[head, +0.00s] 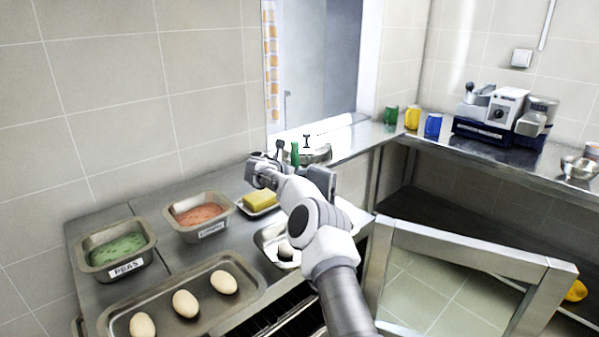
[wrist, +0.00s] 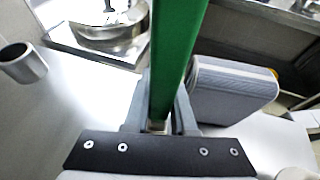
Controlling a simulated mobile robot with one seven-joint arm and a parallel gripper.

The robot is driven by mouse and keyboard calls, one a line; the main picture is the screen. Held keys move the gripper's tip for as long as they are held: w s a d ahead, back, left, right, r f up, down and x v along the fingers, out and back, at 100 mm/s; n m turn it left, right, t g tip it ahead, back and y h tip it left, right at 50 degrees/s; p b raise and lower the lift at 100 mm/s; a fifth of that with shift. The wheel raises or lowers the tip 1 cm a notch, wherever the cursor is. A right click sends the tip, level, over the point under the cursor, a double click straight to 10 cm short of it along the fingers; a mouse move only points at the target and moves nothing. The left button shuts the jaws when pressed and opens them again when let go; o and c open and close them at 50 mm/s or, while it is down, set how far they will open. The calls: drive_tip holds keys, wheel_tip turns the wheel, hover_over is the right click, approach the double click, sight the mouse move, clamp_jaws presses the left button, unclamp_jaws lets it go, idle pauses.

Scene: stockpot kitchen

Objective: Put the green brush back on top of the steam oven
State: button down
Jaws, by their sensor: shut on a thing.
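The green brush (head: 295,153) stands upright at my gripper in the head view, in front of a round steel pan. In the wrist view, my gripper (wrist: 160,122) is shut on the brush's green handle (wrist: 176,55), which runs up out of the picture. My gripper (head: 288,166) is past the yellow block, near the back of the steel top. The steam oven seems to be the steel unit at the lower left; its top (head: 185,255) carries pans. Its interior racks (head: 285,322) show below. Whether the brush touches the surface cannot be told.
Green-filled (head: 118,262) and red-filled (head: 199,228) pans, a tray of eggs (head: 250,300) and a yellow block (head: 260,200) crowd the top. The pan (head: 318,154) stands behind my gripper. A steel cup (wrist: 22,62) shows in the wrist view.

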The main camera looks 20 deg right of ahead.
drive_tip(key=c, duration=1)
unclamp_jaws()
drive_tip(key=shift+f, duration=0.1)
